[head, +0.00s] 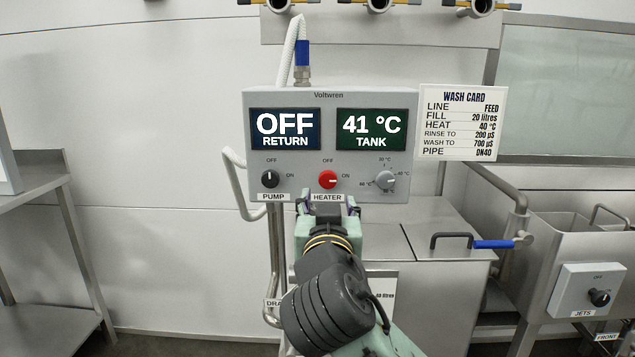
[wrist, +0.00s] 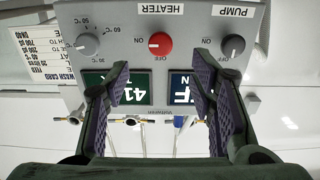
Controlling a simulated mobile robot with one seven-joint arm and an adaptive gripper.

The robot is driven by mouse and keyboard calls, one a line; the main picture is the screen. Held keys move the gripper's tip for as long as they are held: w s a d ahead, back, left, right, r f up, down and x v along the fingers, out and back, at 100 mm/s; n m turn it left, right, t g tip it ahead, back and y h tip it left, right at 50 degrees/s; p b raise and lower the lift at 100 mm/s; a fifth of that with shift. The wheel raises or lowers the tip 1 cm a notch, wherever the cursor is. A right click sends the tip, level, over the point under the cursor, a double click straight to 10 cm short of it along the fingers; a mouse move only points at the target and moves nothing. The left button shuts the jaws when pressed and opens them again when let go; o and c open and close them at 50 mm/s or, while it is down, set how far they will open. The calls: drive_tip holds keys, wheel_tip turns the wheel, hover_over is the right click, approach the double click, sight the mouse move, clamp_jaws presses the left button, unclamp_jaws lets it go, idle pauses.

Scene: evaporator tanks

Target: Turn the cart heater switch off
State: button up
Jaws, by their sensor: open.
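The cart control box (head: 247,150) carries the red HEATER switch (head: 328,179) in the middle of its lower row. Its white mark points right, to ON, with OFF above. In the upside-down wrist view, the red switch (wrist: 160,44) has its mark pointing left, toward the ON label. My gripper (head: 328,203) is open and empty, in front of the box at the HEATER label, just below the switch in the head view. In the wrist view my two fingers (wrist: 160,85) stand apart, with the red switch beyond the gap between them, apparently untouched.
The black PUMP switch (head: 270,179) sits left of the heater switch, pointing to OFF. A grey temperature dial (head: 385,180) sits right. Screens read OFF RETURN (head: 285,128) and 41 °C TANK (head: 371,128). A wash card (head: 462,122) hangs at the box's right edge.

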sight(328, 182)
drive_tip(key=w+p, duration=1)
drive_tip(key=shift+w, duration=0.3)
drive_tip(key=shift+c, duration=0.5)
drive_tip(key=c, duration=1)
